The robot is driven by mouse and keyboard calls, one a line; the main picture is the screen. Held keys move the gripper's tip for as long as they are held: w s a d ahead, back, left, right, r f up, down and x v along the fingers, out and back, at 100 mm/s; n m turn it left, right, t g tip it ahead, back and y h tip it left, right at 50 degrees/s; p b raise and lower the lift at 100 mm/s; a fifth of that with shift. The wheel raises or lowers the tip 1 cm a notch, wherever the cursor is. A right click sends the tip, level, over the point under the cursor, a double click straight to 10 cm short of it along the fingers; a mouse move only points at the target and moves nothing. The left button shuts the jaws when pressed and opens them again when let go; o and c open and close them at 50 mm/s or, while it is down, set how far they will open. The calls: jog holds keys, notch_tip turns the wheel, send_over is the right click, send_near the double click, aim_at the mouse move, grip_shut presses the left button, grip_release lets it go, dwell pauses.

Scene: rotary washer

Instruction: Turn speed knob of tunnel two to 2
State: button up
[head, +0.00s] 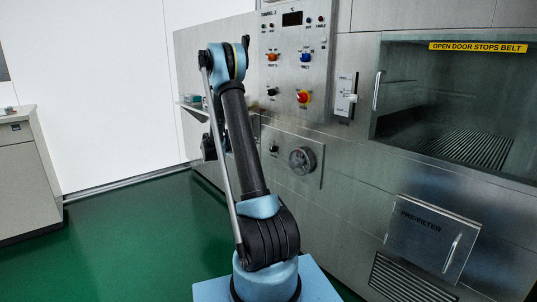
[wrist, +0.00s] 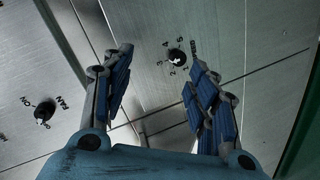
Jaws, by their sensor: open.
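The speed knob (wrist: 177,57) is a small black dial with a white mark, ringed by printed numbers, on a brushed steel panel in the wrist view. The picture is too small to tell which number the mark points at. My gripper (wrist: 160,57) is open and empty, its two blue-padded fingers apart. The knob appears between the fingertips, nearer the right finger, and I see no contact. In the head view, the tunnel 2 control panel (head: 285,72) stands behind my arm. My arm hides much of my gripper there.
A second black knob (wrist: 44,112) with printed labels is at left in the wrist view. Green floor (head: 130,245) is clear at left.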

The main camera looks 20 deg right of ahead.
jog(key=w+a+f+t+h, duration=0.1)
jog(key=w+f+h, duration=0.2)
jog(key=w+f, duration=0.45)
send_near(271, 150)
jog(key=x, duration=0.8)
jog(key=shift+d, duration=0.3)
jog(key=shift+r, duration=0.1)
jog(key=c, duration=1.1)
jog(key=shift+o, duration=0.2)
jog(key=shift+a, duration=0.2)
jog(key=shift+d, duration=0.15)
